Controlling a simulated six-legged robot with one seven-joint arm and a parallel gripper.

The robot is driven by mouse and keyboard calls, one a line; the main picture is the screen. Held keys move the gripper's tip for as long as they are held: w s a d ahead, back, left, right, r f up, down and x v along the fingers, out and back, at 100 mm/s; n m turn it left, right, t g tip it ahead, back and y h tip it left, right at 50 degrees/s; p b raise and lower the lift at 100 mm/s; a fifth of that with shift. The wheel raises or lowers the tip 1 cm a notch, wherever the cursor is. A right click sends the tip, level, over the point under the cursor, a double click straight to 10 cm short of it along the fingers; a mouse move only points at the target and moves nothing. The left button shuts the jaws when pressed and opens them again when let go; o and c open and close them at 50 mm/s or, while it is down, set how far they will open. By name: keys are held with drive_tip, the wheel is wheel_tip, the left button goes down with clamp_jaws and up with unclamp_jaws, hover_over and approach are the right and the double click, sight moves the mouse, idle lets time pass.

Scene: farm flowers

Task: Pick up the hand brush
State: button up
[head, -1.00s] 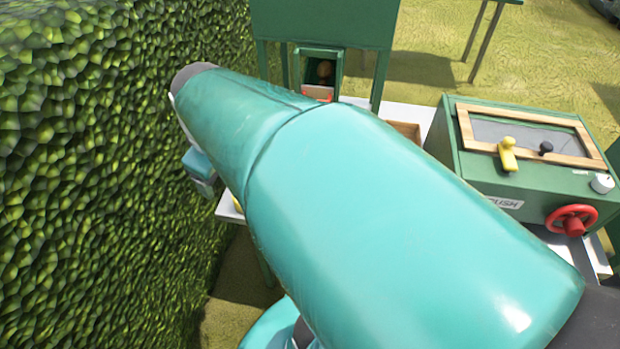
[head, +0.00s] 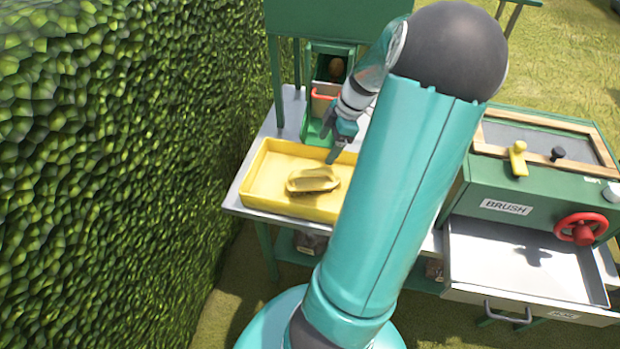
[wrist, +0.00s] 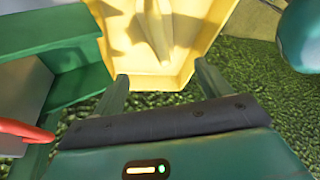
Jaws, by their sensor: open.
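The hand brush (head: 313,179) looks like a yellow-tan block with a raised handle. It lies in a shallow yellow tray (head: 262,205) on the bench, left of my arm in the head view. In the wrist view, part of a long yellow shape that appears to be the brush (wrist: 152,28) shows at the top, inside the tray (wrist: 180,72). My gripper (head: 334,156) is above the tray, just up and right of the brush, and apart from it. Its two fingers (wrist: 161,84) are spread with nothing between them in the wrist view.
A green machine (head: 525,190) labelled BRUSH stands at right, with a red wheel (head: 580,229) and an open metal drawer (head: 515,262). A green post-mounted box (head: 330,18) rises behind the tray. A tall hedge (head: 120,170) borders the left side.

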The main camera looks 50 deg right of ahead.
sight(314, 170)
drive_tip(key=shift+f, duration=0.4)
drive_tip(key=x, duration=1.3)
drive_tip(key=c, duration=1.2)
wheel_tip(314, 170, up, 10)
drive_tip(key=shift+r, duration=0.1)
drive_tip(key=o, duration=0.4)
drive_tip(key=shift+a, duration=0.1)
drive_tip(key=shift+c, duration=0.9)
